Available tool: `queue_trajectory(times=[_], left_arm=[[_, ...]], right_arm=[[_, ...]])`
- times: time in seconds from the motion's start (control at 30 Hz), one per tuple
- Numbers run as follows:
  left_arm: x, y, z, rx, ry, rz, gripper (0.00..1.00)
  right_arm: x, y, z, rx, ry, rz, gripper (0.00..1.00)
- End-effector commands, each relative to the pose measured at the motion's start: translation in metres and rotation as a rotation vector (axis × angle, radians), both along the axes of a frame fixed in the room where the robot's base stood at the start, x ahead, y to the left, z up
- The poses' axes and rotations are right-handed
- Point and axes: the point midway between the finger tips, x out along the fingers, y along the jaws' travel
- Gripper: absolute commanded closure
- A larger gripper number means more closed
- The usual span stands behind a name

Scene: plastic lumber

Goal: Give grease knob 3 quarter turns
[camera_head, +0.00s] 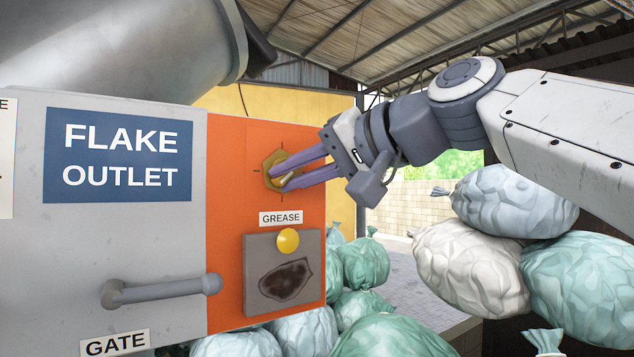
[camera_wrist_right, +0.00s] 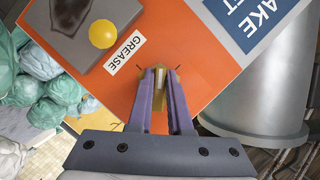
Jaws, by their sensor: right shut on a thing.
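The grease knob (camera_head: 272,172) is a brass-coloured piece on the orange panel (camera_head: 228,222), above the GREASE label (camera_head: 281,218). Small dark tick marks stand around it. My right gripper (camera_head: 283,173) reaches it from the right, with its purple fingers shut on the knob. In the right wrist view the knob (camera_wrist_right: 160,88) shows between the two fingertips, and the fingers hide part of it. The right wrist view is rolled, so the GREASE label (camera_wrist_right: 124,52) appears slanted. My left gripper is not in view.
Below the label is a grey plate (camera_head: 256,300) with a yellow ball-shaped knob (camera_head: 288,241) and a dark stain. A grey handle (camera_head: 160,290) sticks out at the left, above the GATE label (camera_head: 115,343). Several stuffed bags (camera_head: 470,265) are piled at the right.

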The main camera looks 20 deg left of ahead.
Motion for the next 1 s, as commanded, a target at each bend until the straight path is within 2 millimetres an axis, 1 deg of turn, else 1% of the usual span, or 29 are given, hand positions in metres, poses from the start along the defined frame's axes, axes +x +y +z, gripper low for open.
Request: queue_trajectory(times=[0.03, 0.5, 0.73, 1.0], left_arm=[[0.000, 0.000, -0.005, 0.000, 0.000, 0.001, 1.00], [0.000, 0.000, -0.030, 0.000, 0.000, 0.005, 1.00], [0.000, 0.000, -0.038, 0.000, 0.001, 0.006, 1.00], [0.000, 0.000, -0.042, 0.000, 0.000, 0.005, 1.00]], right_arm=[[0.001, 0.001, -0.002, 0.034, 0.036, -0.003, 1.00], [0.000, 0.001, 0.002, 0.291, 0.364, -0.002, 1.00], [-0.001, 0.001, 0.004, 0.376, 0.473, -0.001, 1.00], [-0.001, 0.001, 0.006, 0.428, 0.537, -0.001, 1.00]])
